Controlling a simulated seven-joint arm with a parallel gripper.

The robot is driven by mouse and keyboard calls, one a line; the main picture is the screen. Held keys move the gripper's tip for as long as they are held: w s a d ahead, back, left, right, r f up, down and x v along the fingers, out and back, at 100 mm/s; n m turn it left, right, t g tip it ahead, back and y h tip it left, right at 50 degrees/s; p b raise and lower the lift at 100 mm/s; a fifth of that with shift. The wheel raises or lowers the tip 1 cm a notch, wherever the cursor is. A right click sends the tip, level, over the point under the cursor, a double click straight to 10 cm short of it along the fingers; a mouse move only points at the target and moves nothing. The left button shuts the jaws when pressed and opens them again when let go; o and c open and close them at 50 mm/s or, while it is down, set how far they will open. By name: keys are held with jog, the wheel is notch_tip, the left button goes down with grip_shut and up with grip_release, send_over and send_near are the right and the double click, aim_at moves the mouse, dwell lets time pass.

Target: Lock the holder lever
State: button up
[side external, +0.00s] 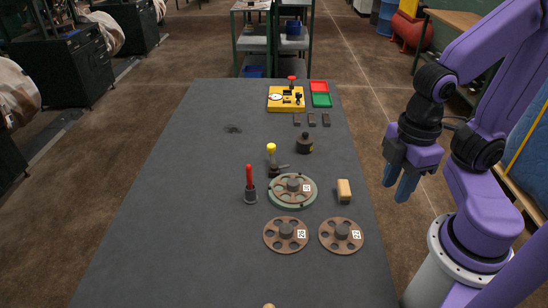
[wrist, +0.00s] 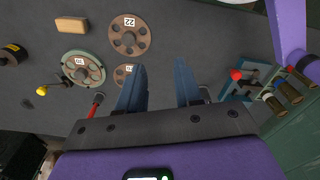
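A green-rimmed round holder (side external: 272,193) with a brown slotted disc lies mid-table. Beside it, on its far side, a yellow-knobbed lever (side external: 271,150) stands roughly upright on a dark base; it also shows in the wrist view (wrist: 42,91), left of the disc. A red-handled tool (side external: 249,178) stands in a grey socket to the holder's left. I cannot tell for certain which one is the holder lever. My gripper (side external: 400,188) is off the table's right side, above the floor, apart from all these. In the wrist view its blue fingers (wrist: 160,68) are spread with nothing between them.
Two loose brown discs (side external: 286,235) (side external: 341,235) lie nearer the camera. A wooden block (side external: 344,191) and a dark cylinder (side external: 304,143) lie to the right. The table's left is mostly clear.

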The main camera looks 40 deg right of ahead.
jog(key=shift+w+a, duration=0.15)
grip_shut()
jog(key=w+a+r+m+h, duration=0.1)
jog(key=w+a+m, duration=0.4)
jog(key=w, duration=0.5)
jog(key=w+a+m+h, duration=0.1)
jog(key=w+a+m, duration=0.2)
jog(key=w+m, duration=0.55)
jog(key=w+a+r+m+h, duration=0.1)
jog(key=w+a+m, duration=0.3)
jog(key=w, duration=0.8)
jog(key=w+d+f+m+g, duration=0.1)
jog(key=w+d+f+m, duration=0.4)
jog(key=w+m, duration=0.3)
jog(key=w+d+f+m+h, duration=0.1)
jog(key=w+d+f+m, duration=0.4)
jog(key=w+m, duration=0.4)
jog(key=shift+w+d+f+g+h, duration=0.25)
jog(key=shift+w+f+g+h, duration=0.05)
jog(key=shift+g, duration=0.1)
